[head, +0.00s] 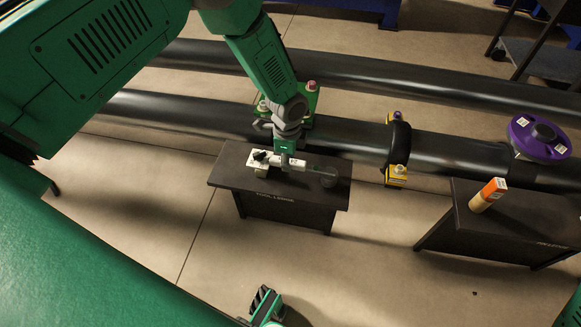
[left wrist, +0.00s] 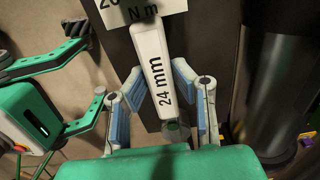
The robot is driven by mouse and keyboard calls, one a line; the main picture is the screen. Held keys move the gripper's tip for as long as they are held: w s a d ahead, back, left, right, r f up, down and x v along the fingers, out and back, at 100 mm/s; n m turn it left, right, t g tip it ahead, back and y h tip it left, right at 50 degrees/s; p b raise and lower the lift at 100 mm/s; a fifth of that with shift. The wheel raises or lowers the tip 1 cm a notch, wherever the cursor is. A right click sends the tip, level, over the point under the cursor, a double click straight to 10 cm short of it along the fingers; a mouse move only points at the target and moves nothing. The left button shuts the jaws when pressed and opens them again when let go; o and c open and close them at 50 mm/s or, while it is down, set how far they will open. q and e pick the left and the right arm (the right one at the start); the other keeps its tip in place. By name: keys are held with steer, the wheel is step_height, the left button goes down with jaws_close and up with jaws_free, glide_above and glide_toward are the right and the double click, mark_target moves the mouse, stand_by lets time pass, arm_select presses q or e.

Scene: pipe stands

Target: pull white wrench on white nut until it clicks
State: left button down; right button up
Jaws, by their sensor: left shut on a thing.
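My left gripper (head: 285,160) reaches down to a small dark table (head: 225,175) and is shut on the white wrench. In the left wrist view the wrench's white handle (left wrist: 153,62), marked "24 mm", lies between the two fingers of the left gripper (left wrist: 157,85). In the head view a white plate with a dark knob (head: 258,157) is left of the gripper, and a greyish part extends to the right. A whitish nut (head: 399,169) shows on a yellow bracket at the pipe, apart from the wrench. My right gripper (head: 265,305) is at the bottom edge; its jaws are unclear.
Two black pipes (head: 340,135) run behind the table. A green bracket (head: 310,97) with a reddish nut stands behind my left gripper. A purple wheel (head: 535,138) is at the right. The floor between the tables is clear.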

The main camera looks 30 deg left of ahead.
arm_select(q)
steer(key=shift+r+p, duration=2.05)
steer(key=shift+r, duration=0.7)
